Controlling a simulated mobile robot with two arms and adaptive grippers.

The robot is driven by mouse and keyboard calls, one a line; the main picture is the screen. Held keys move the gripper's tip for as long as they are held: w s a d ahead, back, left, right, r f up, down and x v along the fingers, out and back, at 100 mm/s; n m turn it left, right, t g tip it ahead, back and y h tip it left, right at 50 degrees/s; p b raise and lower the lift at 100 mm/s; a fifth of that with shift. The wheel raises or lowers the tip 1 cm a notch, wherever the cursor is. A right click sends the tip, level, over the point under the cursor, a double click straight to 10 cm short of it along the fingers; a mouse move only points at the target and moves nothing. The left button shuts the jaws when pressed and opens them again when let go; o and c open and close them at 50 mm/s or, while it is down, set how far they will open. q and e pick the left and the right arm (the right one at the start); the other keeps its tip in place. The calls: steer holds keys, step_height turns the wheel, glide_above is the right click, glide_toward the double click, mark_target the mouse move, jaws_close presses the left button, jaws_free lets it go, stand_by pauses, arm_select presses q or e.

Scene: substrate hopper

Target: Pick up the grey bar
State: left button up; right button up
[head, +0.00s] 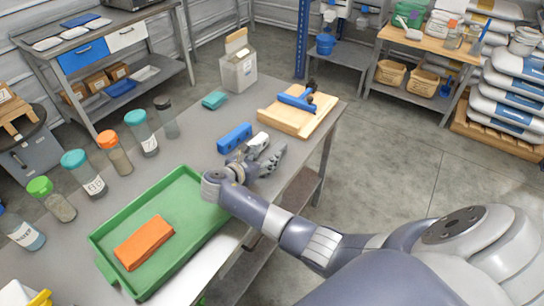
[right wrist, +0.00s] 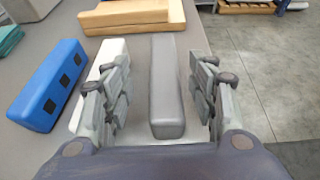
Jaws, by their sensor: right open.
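The grey bar (right wrist: 167,88) lies lengthwise on the grey table in the right wrist view. My right gripper (right wrist: 166,68) is open, with one finger on each side of the bar and visible gaps between. In the head view my right gripper (head: 268,157) is low over the table near its right edge, and the grey bar is hard to tell apart from the fingers there. A white bar (right wrist: 106,52) lies just left of the grey one, partly hidden by the left finger. My left gripper is not in view.
A blue bar (right wrist: 47,86) with dark squares lies further left. A wooden board (head: 290,120) with a blue tool (head: 298,98) is beyond the bars.

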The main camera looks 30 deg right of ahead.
mark_target(276, 149)
steer(key=shift+w+d+f, duration=0.15)
steer(key=shift+w+d, duration=0.05)
steer(key=shift+d, duration=0.3)
steer(key=shift+w+d+f, duration=0.1)
steer(key=shift+d+f, duration=0.05)
steer(key=shift+d, duration=0.1)
steer(key=x, duration=0.4)
steer(key=shift+d+r+p, duration=0.3)
steer(key=shift+d, duration=0.05)
steer(key=shift+w+d+f, duration=0.15)
steer(key=shift+d+f, duration=0.1)
steer(key=shift+d, duration=0.15)
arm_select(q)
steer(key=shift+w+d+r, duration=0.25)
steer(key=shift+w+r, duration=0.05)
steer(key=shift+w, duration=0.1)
arm_select(e)
steer(key=c, duration=1.2)
